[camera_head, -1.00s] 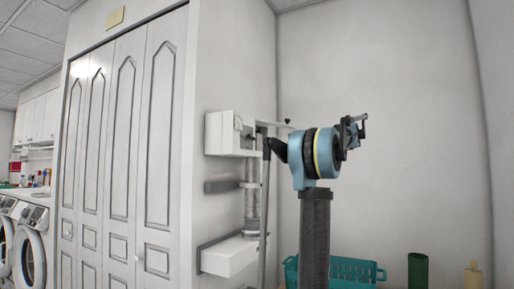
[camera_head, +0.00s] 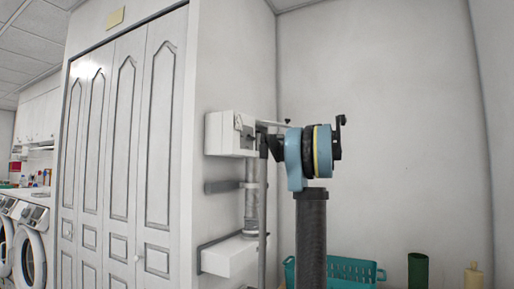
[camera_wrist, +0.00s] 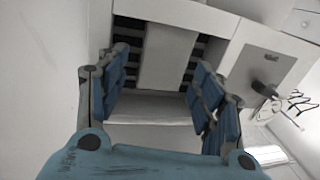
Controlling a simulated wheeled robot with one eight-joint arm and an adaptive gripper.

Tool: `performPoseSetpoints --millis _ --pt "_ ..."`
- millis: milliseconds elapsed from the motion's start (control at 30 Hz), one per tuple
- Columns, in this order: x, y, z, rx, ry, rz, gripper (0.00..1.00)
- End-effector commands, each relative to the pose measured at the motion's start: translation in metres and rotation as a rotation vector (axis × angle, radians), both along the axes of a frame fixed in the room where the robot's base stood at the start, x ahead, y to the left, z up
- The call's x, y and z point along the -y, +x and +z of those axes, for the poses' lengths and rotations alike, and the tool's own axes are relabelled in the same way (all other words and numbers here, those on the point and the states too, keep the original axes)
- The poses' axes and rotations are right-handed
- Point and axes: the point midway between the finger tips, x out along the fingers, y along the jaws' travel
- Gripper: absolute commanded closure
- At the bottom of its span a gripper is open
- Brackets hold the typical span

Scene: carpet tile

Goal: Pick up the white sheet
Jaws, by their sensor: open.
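In the wrist view my gripper (camera_wrist: 164,78) is open, with its blue-padded fingers spread left and right and nothing held between them. A pale white strip (camera_wrist: 168,55), which may be the white sheet, lies between the fingers against a dark slatted surface. Whether it is cloth is unclear, and the fingers do not visibly close on it. In the head view my gripper (camera_head: 339,137) shows only as a small dark part beyond my blue wrist joint. No sheet can be made out there.
A white wall unit (camera_head: 229,134) and a lower white shelf (camera_head: 229,256) stand left of my arm. A teal basket (camera_head: 352,271), green cylinder (camera_head: 418,271) and tan bottle (camera_head: 473,277) are low right. Wire hangers (camera_wrist: 297,101) show right in the wrist view.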

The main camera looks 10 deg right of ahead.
Motion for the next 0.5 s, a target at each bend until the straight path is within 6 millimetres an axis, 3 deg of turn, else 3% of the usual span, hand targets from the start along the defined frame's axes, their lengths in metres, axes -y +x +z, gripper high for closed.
performPoseSetpoints --millis 200,500 --pt "-0.029 0.011 0.000 0.000 0.000 0.002 0.39" --pt "-0.034 0.014 0.000 0.000 0.000 0.000 0.39"
